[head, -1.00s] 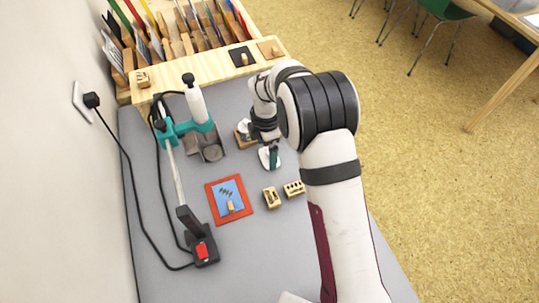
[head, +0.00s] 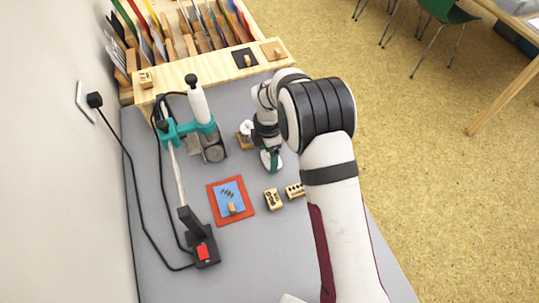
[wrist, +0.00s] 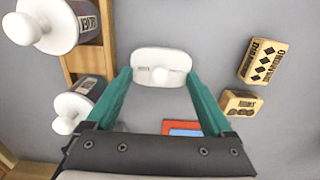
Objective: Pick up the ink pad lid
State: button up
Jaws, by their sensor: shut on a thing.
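The ink pad lid (wrist: 160,61) looks like a small white rounded plate with a round knob in the middle. In the wrist view it sits between the tips of my gripper's two teal fingers (wrist: 160,78), which meet its left and right ends. My gripper is shut on it. In the head view my gripper (head: 271,162) points down low over the grey table, and the lid is mostly hidden. I cannot tell whether the lid touches the table.
A wooden holder (wrist: 108,42) with white-knobbed stamps stands close to my gripper's left. Two wooden stamps (head: 273,198) (head: 295,190) and a red-framed blue pad (head: 216,206) lie nearer. A teal-clamped tool (head: 200,128), a red-switch box (head: 204,250) and cables occupy the left. A wooden rack (head: 170,90) stands behind.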

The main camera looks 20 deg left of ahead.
aim_at(268, 155)
jog(key=shift+r, duration=0.45)
notch_tip(268, 155, up, 3)
jog(key=shift+r, duration=0.1)
jog(key=w+d+r, duration=0.1)
jog(key=d+r, duration=0.5)
jog(key=d, duration=0.5)
jog(key=w+a, duration=0.1)
jog(key=w, duration=0.1)
jog(key=w+a+f, duration=0.1)
jog(key=w, duration=0.1)
jog(key=w+a+f, duration=0.1)
jog(key=w, duration=0.1)
jog(key=shift+w+f, duration=0.2)
jog(key=shift+w, duration=0.15)
notch_tip(268, 155, down, 4)
jog(key=shift+f, duration=0.1)
jog(key=shift+a+f, duration=0.1)
jog(key=shift+f, duration=0.85)
jog(key=shift+f, duration=0.15)
